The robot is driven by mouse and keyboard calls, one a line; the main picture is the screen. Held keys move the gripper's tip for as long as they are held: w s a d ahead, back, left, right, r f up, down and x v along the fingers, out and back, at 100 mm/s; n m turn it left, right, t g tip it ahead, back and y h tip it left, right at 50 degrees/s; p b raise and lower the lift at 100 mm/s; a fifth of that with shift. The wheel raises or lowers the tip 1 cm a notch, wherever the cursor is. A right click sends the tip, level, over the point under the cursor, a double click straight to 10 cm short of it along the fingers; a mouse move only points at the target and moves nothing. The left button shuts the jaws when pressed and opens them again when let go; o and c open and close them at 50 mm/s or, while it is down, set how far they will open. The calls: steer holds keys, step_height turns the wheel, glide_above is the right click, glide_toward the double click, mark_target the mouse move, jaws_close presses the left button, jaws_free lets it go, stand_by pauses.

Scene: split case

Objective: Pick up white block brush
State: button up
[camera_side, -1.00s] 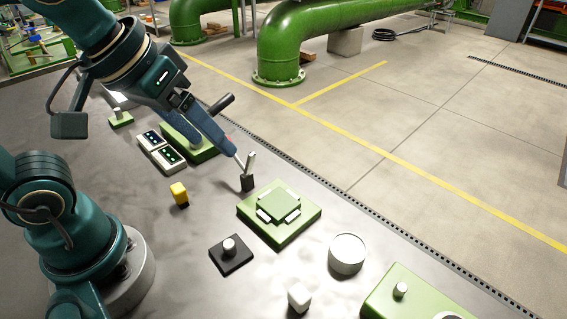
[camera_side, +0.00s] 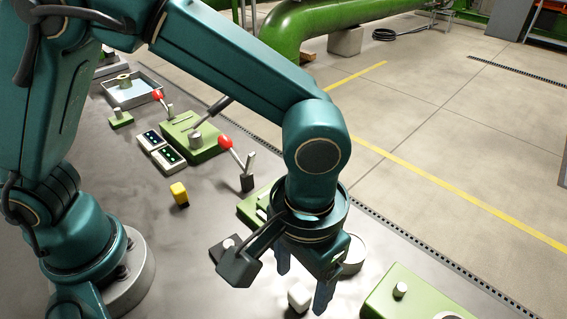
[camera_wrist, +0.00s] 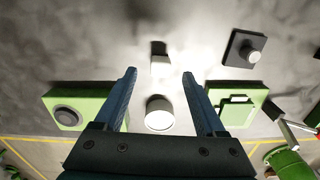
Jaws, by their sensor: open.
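The small white block (camera_side: 299,297) stands on the dark table near the front of the side view, partly behind my gripper. In the wrist view the block (camera_wrist: 159,60) is just beyond the fingertips, roughly centred between them, with a dark patch against it. I cannot tell whether that patch is its brush or a shadow. My gripper (camera_side: 303,280) points down over the block in the side view, fingers apart and empty. In the wrist view my gripper (camera_wrist: 159,75) shows two blue fingers wide open. The gap in height is hard to judge.
A round white cylinder (camera_wrist: 159,114) stands close to the block. A green stepped fixture (camera_wrist: 238,104), a black base with a peg (camera_wrist: 244,48) and a green box with a round dark top (camera_wrist: 76,106) surround it. A red-knobbed lever (camera_side: 226,143) and yellow block (camera_side: 179,194) stand farther left.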

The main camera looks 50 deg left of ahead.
mark_target(300, 293)
steer(key=shift+f, duration=2.25)
jaws_close()
